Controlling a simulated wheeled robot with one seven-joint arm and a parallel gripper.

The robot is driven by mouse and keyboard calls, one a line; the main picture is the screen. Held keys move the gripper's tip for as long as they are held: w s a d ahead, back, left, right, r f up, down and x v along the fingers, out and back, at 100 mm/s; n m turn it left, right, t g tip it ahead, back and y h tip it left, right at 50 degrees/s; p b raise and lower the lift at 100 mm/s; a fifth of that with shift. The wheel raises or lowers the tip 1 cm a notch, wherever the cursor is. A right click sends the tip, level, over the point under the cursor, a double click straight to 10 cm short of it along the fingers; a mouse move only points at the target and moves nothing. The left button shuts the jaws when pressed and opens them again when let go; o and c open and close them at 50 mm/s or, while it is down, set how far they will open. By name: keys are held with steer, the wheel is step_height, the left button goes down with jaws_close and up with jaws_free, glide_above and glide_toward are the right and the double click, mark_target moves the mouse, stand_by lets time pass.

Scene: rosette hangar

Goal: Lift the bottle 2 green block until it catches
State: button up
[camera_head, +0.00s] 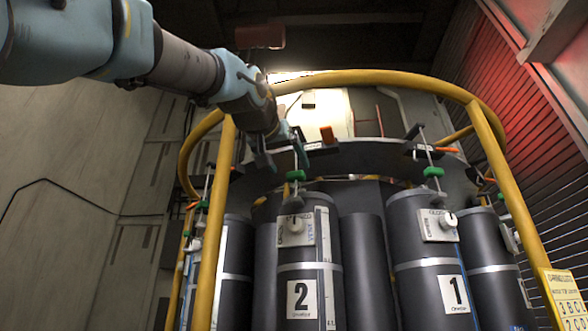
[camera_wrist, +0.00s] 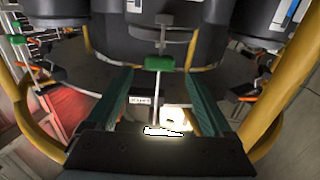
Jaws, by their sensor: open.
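Bottle 2 (camera_head: 298,255) is a dark grey cylinder with a white "2" label, standing in the middle of the head view. Its green block (camera_head: 296,175) sits on a thin upright rod above the bottle's top. The green block also shows in the wrist view (camera_wrist: 159,63), at the upper middle. My gripper (camera_head: 283,159) is open and empty just above and beside this block in the head view. In the wrist view its two green-edged fingers (camera_wrist: 163,76) stand apart, with the rod running between them and the block just beyond the tips. No contact is visible.
A yellow tube frame (camera_head: 390,78) rings the bottles, with upright posts at both sides. Bottle 1 (camera_head: 427,265) stands to the right with its own green block (camera_head: 433,172). Other bottles stand at both sides.

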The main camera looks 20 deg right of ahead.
mark_target(294, 174)
steer(key=shift+p+x, duration=1.45)
steer(key=shift+p, duration=0.45)
steer(key=shift+x, duration=1.15)
steer(key=shift+d, duration=0.1)
jaws_close()
